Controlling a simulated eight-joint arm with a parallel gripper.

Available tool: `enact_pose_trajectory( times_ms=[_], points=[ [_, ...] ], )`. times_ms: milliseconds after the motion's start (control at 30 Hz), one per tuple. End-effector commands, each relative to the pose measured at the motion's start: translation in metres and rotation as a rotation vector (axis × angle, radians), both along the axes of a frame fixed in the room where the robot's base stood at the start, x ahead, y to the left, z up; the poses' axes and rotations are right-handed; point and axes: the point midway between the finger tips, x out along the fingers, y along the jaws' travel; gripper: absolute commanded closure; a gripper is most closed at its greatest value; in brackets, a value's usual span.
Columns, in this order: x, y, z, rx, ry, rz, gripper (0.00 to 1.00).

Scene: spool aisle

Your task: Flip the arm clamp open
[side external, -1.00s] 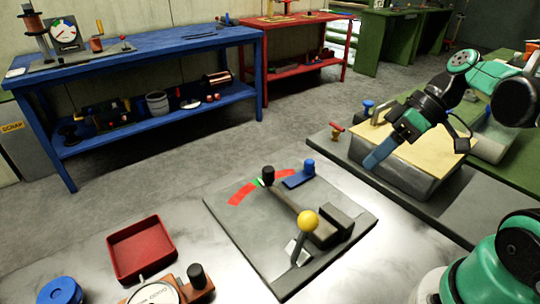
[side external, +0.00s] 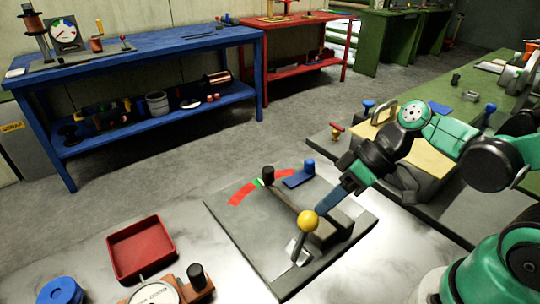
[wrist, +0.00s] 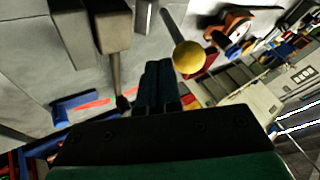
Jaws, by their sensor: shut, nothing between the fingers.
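A grey plate (side external: 245,236) carries a pivoting arm (side external: 284,200) with a black knob and a metal lever (side external: 299,246) with a yellow ball (side external: 308,221), seemingly the clamp handle. The lever stands tilted up from the plate. My gripper (side external: 323,208) is shut and empty, its blue fingers pointing down just right of the ball. In the wrist view the closed fingers (wrist: 159,70) lie just left of the yellow ball (wrist: 188,56), with the pivoting arm (wrist: 115,65) further left. I cannot tell whether the fingers touch the ball. The block behind the lever is partly hidden by my gripper.
The plate has a red and green scale (side external: 241,194) and a blue stop (side external: 299,178). A red tray (side external: 141,248) and a dial gauge (side external: 154,293) lie to the left. A grey box with a yellowish top (side external: 425,158) stands behind my arm.

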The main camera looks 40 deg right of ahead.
Motion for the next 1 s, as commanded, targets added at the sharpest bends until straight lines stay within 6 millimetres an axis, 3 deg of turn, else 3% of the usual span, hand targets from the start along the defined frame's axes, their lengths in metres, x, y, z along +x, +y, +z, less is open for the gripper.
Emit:
enact_pose_trajectory(
  times_ms=[1000],
  points=[
    [0.000, 0.014, 0.007, -0.112, -0.002, 0.005, 1.00]
  ],
)
